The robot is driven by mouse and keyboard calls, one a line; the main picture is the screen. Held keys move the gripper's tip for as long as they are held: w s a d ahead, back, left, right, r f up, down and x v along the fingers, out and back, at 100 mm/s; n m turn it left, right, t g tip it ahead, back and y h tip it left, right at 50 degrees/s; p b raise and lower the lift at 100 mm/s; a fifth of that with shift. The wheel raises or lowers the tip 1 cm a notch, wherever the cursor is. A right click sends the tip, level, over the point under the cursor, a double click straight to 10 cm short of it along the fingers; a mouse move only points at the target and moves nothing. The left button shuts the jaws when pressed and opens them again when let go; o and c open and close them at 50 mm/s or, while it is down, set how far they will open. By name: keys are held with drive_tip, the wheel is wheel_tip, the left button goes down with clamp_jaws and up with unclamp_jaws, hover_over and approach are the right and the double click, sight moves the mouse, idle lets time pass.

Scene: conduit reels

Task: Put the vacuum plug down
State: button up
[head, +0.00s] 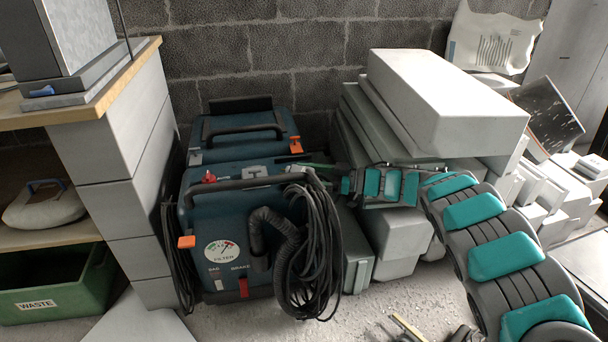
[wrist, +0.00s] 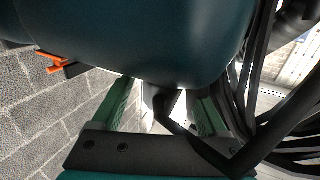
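The vacuum (head: 240,215) is a dark blue-teal machine on the floor, with a filter dial on its front. My gripper (head: 310,164) is at its upper right side, near the end of the carry handle, partly hidden by cables. In the wrist view my gripper (wrist: 160,100) shows two green fingers set apart. A black piece that looks like the vacuum plug (wrist: 158,100) lies between them, with light gaps at both sides. A black cord (wrist: 190,140) runs from it to the lower right. The teal vacuum body (wrist: 150,40) is right beyond the fingertips. The plug cannot be made out in the head view.
Black cable coils (head: 315,250) hang on the vacuum's right side. Pale grey boxes (head: 440,100) are stacked to the right, close to my arm. A block wall closes the back.

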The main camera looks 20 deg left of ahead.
drive_tip(key=shift+r, duration=0.25)
drive_tip(key=w+d, duration=0.2)
drive_tip(key=d, duration=1)
drive_tip(key=shift+r+p, duration=0.3)
drive_tip(key=shift+r, duration=0.05)
drive_tip(key=shift+s, duration=0.2)
